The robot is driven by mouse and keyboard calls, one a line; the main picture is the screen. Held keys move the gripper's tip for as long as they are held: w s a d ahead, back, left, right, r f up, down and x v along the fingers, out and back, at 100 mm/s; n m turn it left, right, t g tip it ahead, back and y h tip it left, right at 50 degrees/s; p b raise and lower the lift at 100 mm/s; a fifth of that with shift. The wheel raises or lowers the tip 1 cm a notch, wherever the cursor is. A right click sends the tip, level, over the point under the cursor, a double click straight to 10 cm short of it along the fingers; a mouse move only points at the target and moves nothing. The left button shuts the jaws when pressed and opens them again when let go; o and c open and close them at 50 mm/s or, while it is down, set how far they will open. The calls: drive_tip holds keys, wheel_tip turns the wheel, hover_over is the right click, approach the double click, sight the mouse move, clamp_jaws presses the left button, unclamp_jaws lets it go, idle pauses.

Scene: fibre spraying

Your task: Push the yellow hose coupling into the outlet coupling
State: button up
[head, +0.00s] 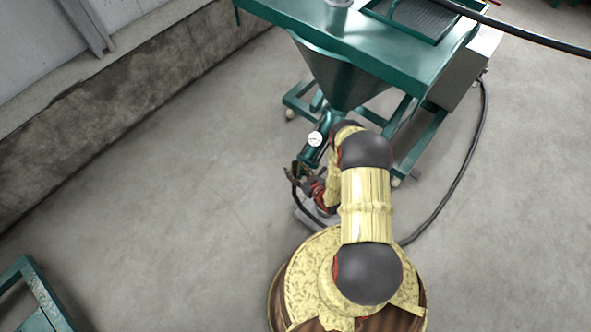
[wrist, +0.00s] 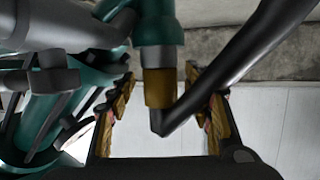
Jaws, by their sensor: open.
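The outlet is a teal pipe (wrist: 155,24) with a grey coupling end (wrist: 157,57), at the top middle of the wrist view. The yellow-brown hose coupling (wrist: 158,88) sits directly below that end, in line with it, with no gap showing between them. How deep it is seated cannot be told. The black hose (wrist: 245,55) bends into the coupling's lower end. My gripper (wrist: 158,80) is open, with one finger on each side of the coupling and space beside it. In the head view my gripper (head: 302,178) is by the pipe's low end; the coupling is hard to make out there.
A teal machine (head: 340,75) with a hopper stands on a wheeled frame at top middle. A gauge (head: 315,139) sits on the outlet pipe. A black cable (head: 467,165) curves over the floor at right. The floor at left is clear up to the low wall (head: 110,125).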

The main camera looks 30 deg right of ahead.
drive_tip(key=v, duration=1.2)
idle(0.5)
